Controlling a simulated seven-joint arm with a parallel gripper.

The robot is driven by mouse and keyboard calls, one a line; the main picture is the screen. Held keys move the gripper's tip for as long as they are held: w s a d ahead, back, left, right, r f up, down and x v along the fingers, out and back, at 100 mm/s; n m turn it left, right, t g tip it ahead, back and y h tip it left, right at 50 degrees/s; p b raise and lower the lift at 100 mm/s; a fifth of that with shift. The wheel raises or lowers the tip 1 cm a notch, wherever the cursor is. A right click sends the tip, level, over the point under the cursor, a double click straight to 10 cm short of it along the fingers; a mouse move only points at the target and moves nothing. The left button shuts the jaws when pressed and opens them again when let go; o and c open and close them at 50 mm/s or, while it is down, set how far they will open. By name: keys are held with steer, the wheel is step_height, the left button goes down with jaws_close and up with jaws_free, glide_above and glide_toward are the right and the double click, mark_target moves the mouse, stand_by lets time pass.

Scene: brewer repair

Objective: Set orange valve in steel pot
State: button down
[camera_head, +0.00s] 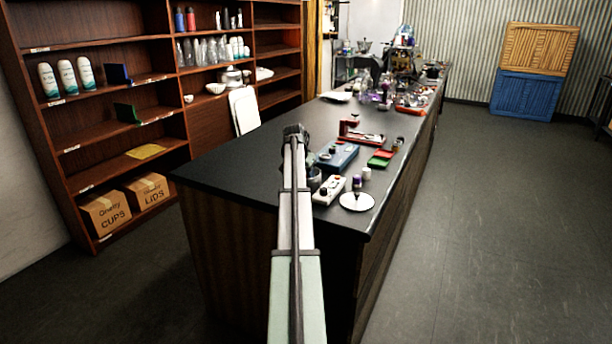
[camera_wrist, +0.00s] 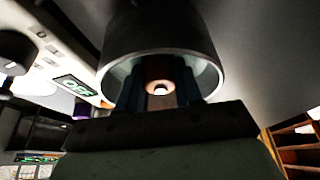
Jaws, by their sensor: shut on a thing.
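In the wrist view the steel pot (camera_wrist: 160,28) is a dark grey metal cylinder with its open mouth toward the camera. My gripper (camera_wrist: 160,92) reaches into this mouth, a dark blue finger on each side. It is shut on a small round orange-brown piece with a bright hole, which looks like the orange valve (camera_wrist: 160,73). The valve is inside the rim as seen here; whether it touches the pot's bottom is hidden.
A white switch box (camera_head: 329,190), a blue device (camera_head: 336,156) and a round white plate (camera_head: 357,201) stand close to the pot on the counter (camera_head: 235,165). Red and green parts (camera_head: 380,158) lie farther back. The counter's near left part is clear.

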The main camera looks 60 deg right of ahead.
steer(key=shift+f, duration=0.1)
steer(key=shift+c, duration=1.6)
jaws_free()
steer(key=shift+o, duration=0.3)
step_height(320, 180, up, 12)
stand_by(0.7)
